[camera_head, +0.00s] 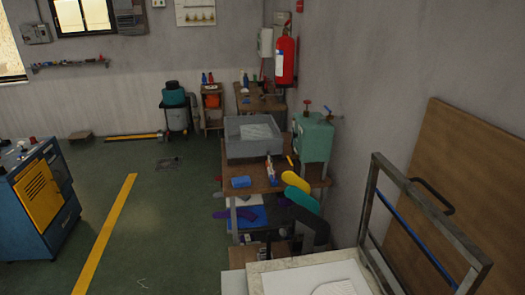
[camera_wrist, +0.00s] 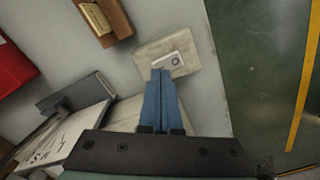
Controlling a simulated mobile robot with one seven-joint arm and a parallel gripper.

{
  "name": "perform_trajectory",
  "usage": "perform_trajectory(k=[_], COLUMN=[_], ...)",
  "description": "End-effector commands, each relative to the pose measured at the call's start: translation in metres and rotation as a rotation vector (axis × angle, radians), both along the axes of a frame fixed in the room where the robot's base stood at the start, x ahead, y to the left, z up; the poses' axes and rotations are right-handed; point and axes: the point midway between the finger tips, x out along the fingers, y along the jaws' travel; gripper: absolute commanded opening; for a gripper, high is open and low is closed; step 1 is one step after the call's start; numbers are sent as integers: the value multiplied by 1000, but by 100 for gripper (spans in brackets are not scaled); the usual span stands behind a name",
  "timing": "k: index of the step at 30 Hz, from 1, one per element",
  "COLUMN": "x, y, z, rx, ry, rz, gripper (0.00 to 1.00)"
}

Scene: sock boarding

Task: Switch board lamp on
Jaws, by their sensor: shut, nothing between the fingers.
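In the wrist view my gripper (camera_wrist: 160,72) has its two blue fingers shut together with nothing between them. My gripper is not visible in the head view.
In the wrist view a brown block (camera_wrist: 115,15), a red object (camera_wrist: 12,62) and a printed panel (camera_wrist: 65,135) lie left. Green floor (camera_wrist: 240,60) is at right. In the head view a metal frame (camera_head: 420,210) stands at lower right, near a leaning brown board (camera_head: 470,160).

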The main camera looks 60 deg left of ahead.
Motion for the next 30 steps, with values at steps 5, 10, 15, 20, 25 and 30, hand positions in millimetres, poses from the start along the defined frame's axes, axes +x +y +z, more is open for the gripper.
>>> perform_trajectory(k=[5,10,15,20,25,30], x=[0,0,0,0,0,0], y=[0,0,0,0,0,0], z=[0,0,-2,-4,-7,-9], rx=[0,0,0,0,0,0], ry=[0,0,0,0,0,0], rz=[0,0,0,0,0,0], gripper=[0,0,0,0,0,0])
